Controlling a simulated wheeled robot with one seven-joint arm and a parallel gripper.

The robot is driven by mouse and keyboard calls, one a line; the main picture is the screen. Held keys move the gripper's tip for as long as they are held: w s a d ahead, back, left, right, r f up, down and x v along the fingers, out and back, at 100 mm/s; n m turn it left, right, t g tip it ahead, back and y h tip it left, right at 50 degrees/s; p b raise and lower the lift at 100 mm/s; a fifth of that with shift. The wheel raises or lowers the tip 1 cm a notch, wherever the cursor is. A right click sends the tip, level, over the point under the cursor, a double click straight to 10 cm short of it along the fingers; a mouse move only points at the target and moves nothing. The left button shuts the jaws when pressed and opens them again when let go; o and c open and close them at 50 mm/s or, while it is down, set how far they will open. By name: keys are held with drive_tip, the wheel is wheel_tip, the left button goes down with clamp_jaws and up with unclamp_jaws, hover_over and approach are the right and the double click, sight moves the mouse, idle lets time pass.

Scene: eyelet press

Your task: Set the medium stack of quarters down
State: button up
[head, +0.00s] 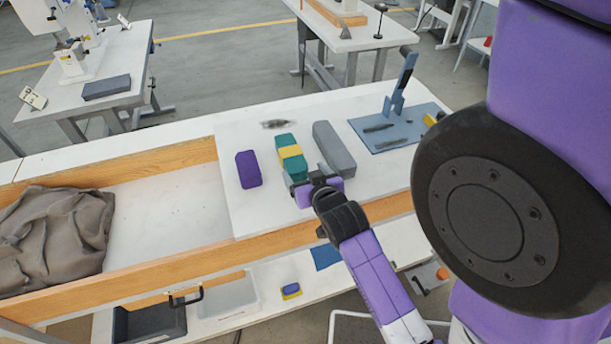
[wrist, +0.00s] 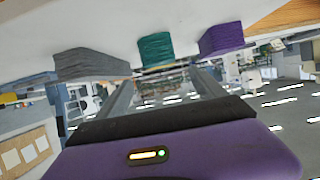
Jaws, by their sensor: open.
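Three long stacks lie side by side on the white table board: a purple one (head: 248,169), a green one with a yellow band (head: 287,142) and a grey one (head: 334,147). I cannot tell which is called medium. My gripper (head: 314,182) is at the near end of the green stack, close to the grey one. In the wrist view, my gripper (wrist: 162,76) is open with nothing between its fingers. The green stack (wrist: 155,49) lies beyond the fingertips, between the grey stack (wrist: 92,64) and the purple stack (wrist: 222,38). All rest on the board.
A blue press base (head: 401,128) with an upright lever stands right of the grey stack. A small dark metal piece (head: 274,124) lies behind the green stack. A wooden rail (head: 270,240) runs along the near edge. Brown cloth (head: 55,235) lies at left; the board's left part is bare.

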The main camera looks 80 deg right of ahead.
drive_tip(key=w+a+r+n+t+y, duration=0.1)
drive_tip(key=w+a+n+t+y, duration=0.2)
drive_tip(key=a, duration=0.9)
drive_tip(key=a+n+t+y, duration=0.2)
drive_tip(key=a+n+t, duration=0.15)
drive_tip(key=a, duration=0.75)
drive_tip(key=s+a+r+n+t+y, duration=0.1)
drive_tip(key=s+a+r+n+y, duration=0.2)
drive_tip(key=a, duration=0.3)
drive_tip(key=s+a+r+n+t+y, duration=0.1)
drive_tip(key=s+a+r+n+y, duration=0.2)
drive_tip(key=a, duration=0.4)
drive_tip(key=shift+s+a+r+y, duration=0.25)
drive_tip(key=shift+s+r+y, duration=0.25)
drive_tip(key=shift+r, duration=0.1)
